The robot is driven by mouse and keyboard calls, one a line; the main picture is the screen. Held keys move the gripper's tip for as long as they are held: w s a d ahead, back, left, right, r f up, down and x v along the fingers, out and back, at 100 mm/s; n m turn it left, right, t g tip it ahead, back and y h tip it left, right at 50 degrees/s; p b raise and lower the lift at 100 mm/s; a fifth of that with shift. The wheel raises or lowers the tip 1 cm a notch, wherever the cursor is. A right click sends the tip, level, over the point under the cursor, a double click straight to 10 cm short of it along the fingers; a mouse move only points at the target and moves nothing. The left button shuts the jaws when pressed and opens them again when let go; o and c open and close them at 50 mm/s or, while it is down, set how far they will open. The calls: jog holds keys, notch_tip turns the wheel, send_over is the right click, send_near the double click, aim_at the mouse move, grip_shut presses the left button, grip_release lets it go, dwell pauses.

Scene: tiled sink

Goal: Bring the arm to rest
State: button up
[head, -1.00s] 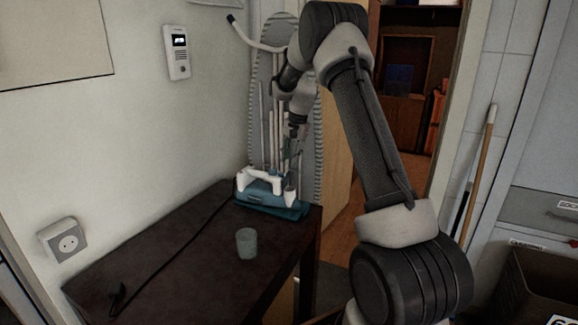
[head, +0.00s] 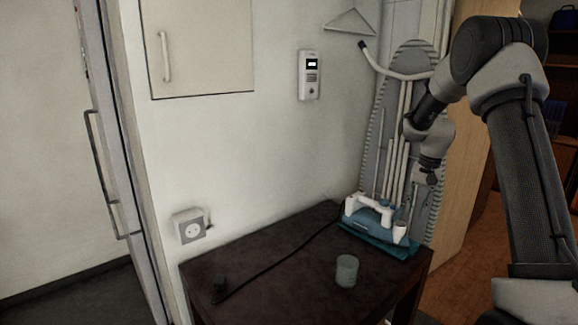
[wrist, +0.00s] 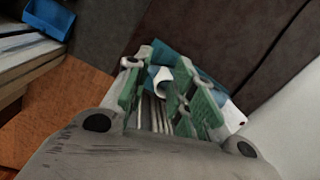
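My arm rises on the right of the head view and bends down at the top toward my gripper (head: 418,192). My gripper hangs above a blue and white appliance (head: 377,220) on the dark table. In the wrist view my gripper (wrist: 168,92) has its two green-padded fingers apart. Part of the white and blue appliance (wrist: 163,76) shows beyond and between the fingers. I see nothing held. The exact gap between fingers and appliance cannot be told.
The dark table (head: 275,275) stands against the wall. A greenish cup (head: 346,270) stands upright near its front right. A cord runs across the tabletop toward a plug (head: 220,288). An ironing board (head: 410,85) leans behind. A door is at the left.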

jog(key=s+a+r+n+t, duration=0.1)
jog(key=s+r, duration=0.5)
jog(key=s, duration=0.6)
jog(key=s+a+r+n+t, duration=0.2)
jog(key=s+r, duration=0.4)
jog(key=s, duration=0.6)
jog(key=s+a+r+n+t+h, duration=0.1)
jog(key=s+a+r+n, duration=0.2)
jog(key=s, duration=0.9)
jog(key=shift+s+r+n+t, duration=0.3)
jog(key=shift+s+r+n, duration=0.1)
jog(key=shift+r, duration=1.15)
